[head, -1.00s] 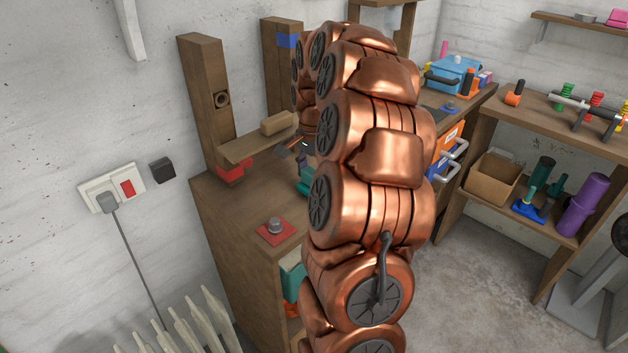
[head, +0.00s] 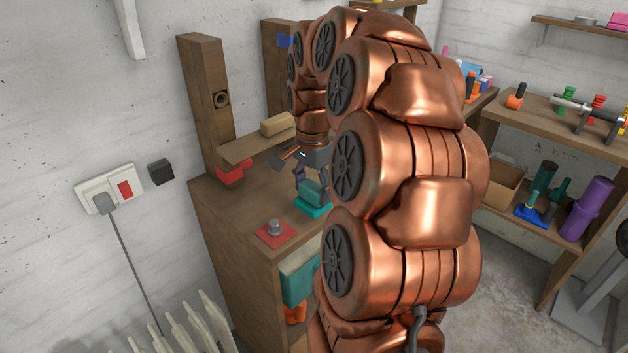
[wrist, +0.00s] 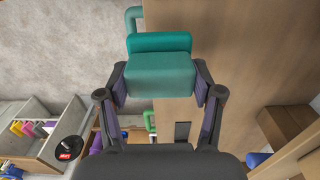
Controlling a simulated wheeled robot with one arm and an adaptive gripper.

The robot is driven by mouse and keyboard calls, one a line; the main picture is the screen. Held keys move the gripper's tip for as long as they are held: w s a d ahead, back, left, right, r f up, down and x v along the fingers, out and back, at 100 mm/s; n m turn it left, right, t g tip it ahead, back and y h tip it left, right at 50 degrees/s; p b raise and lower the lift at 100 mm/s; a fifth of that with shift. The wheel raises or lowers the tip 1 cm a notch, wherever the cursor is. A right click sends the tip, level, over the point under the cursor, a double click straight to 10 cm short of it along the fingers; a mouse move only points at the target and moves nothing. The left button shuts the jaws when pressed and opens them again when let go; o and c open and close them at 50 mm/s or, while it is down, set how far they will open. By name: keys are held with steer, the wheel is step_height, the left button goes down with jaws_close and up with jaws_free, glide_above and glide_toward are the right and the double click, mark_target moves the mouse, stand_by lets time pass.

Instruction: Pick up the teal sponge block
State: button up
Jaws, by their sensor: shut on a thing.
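The teal sponge block (wrist: 158,76) sits between the two fingers of my gripper (wrist: 158,86) in the wrist view, with a finger against each side. In the head view my gripper (head: 311,180) points down over the wooden bench top, shut on the block (head: 311,191). A second teal piece (head: 313,210) shows just under the block and also beyond it in the wrist view (wrist: 158,41). I cannot tell whether the block touches it.
A red plate with a grey knob (head: 275,232) lies near the bench's front-left edge. A wooden shelf arm (head: 255,147) with a tan block (head: 277,124) is behind left. My copper arm hides much of the bench's right side. A purple cylinder (head: 588,207) stands on the right shelf.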

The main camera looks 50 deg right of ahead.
mark_target(312, 211)
steer(key=s+a, duration=0.1)
steer(key=a, duration=0.1)
steer(key=s+a, duration=0.2)
steer(key=s+a+b, duration=0.1)
steer(key=s+a, duration=0.1)
steer(key=shift+s+r, duration=0.25)
steer(key=shift+r, duration=0.15)
